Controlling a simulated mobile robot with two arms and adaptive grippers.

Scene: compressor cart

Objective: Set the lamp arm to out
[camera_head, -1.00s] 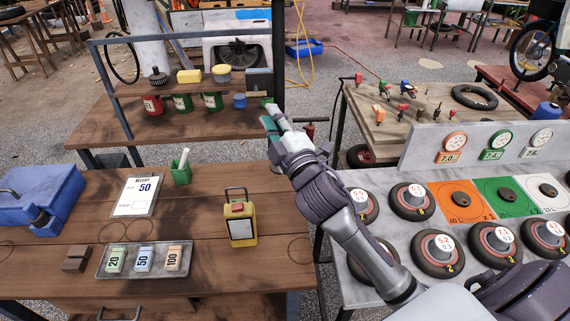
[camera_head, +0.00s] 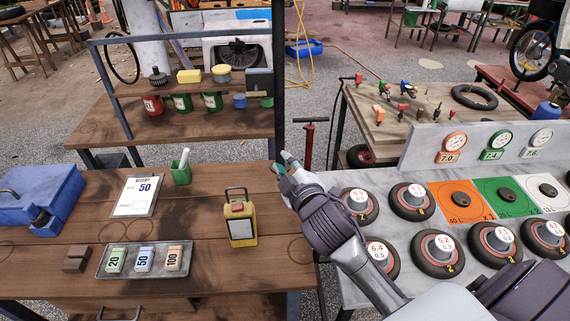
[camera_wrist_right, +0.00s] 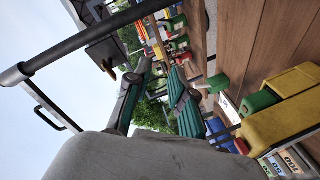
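The lamp arm is not clear in the head view, where only a dark upright post (camera_head: 280,85) rises behind the work table. In the right wrist view a dark pole (camera_wrist_right: 95,38) crosses the upper left and ends in a grey collar. A thin dark loop-shaped bar (camera_wrist_right: 48,112) hangs off near that collar; I cannot tell whether it is the lamp arm. My right gripper (camera_head: 283,163) is near the post's foot, above the table's right edge. In the wrist view its teal fingers (camera_wrist_right: 158,105) are apart with nothing between them. My left gripper is not in view.
A red pump (camera_head: 309,145) stands behind my gripper.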

